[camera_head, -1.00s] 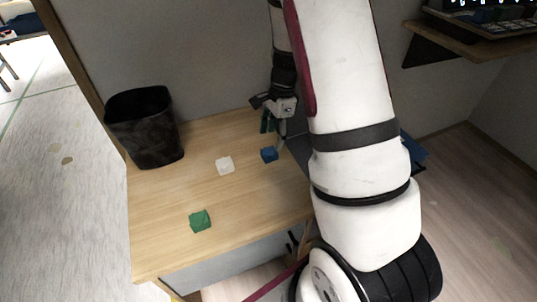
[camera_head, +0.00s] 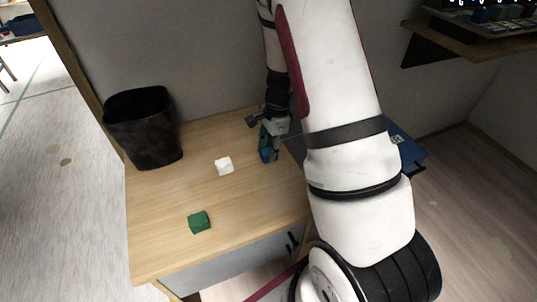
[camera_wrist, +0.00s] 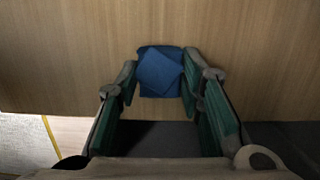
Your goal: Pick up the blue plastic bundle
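The blue plastic bundle (camera_head: 266,154) is a small blue block on the wooden table, partly hidden by my gripper (camera_head: 271,147) in the head view. In the wrist view the blue bundle (camera_wrist: 161,72) lies between the fingertips of my gripper (camera_wrist: 160,80), with its creased top facing me. The green-padded fingers are spread wide, one on each side of it. The fingertips are close to its sides; I cannot tell whether they touch it.
A white block (camera_head: 224,166) and a green block (camera_head: 199,221) sit on the wooden table (camera_head: 160,240). A black bin (camera_head: 144,127) stands at the table's back left. A wall lies behind the table. A shelf (camera_head: 470,45) is at the upper right.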

